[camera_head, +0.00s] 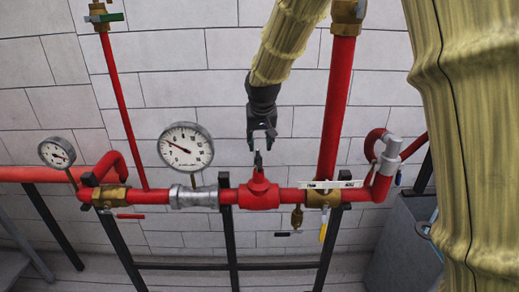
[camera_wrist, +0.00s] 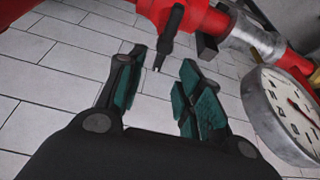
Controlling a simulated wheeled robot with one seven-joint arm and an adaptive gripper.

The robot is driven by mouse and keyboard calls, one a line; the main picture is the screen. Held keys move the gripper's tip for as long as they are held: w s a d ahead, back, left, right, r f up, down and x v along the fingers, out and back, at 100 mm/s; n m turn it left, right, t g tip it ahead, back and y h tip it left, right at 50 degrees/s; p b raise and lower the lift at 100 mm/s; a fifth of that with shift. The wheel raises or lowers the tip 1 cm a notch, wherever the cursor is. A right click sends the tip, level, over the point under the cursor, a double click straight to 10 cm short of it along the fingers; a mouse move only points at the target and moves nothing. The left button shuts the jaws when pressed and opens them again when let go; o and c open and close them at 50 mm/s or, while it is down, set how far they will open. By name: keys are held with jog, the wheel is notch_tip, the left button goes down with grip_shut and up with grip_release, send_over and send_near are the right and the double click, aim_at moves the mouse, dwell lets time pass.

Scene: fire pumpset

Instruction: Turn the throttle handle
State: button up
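A small black handle (camera_head: 258,159), which looks like the throttle handle, stands upright on a red valve body (camera_head: 259,192) in the middle of the red pipe. The handle also shows in the wrist view (camera_wrist: 170,32), pointing toward my gripper from the red pipe (camera_wrist: 198,18). My gripper (camera_head: 261,146) hangs just above the handle in the head view. In the wrist view my gripper (camera_wrist: 160,62) has its two green-padded fingers apart, with the handle's tip near the opening between the fingertips. Nothing is held. I cannot tell whether a finger touches the handle.
A large gauge (camera_head: 186,147) stands left of the valve, close to my gripper's right finger in the wrist view (camera_wrist: 284,112). A smaller gauge (camera_head: 57,152) is farther left. A white lever (camera_head: 330,184) and a vertical red pipe (camera_head: 337,105) are at the right. Tiled wall lies behind.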

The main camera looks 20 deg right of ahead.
aim_at(258, 154)
jog(key=w+f, duration=0.2)
jog(key=w+f+p, duration=0.1)
jog(key=f, duration=0.1)
jog(key=shift+w+d+f, duration=0.2)
jog(key=shift+w+f, duration=0.3)
jog(key=shift+f, duration=0.2)
jog(key=shift+s+f+p, duration=0.2)
jog(key=shift+s+p, duration=0.15)
jog(key=shift+p, duration=0.1)
jog(key=shift+f, duration=0.2)
jog(key=shift+w+d+f, duration=0.1)
jog(key=shift+w+f, duration=0.45)
jog(key=shift+s+r, duration=0.2)
jog(key=shift+s, duration=0.1)
jog(key=shift+c, duration=0.4)
grip_shut()
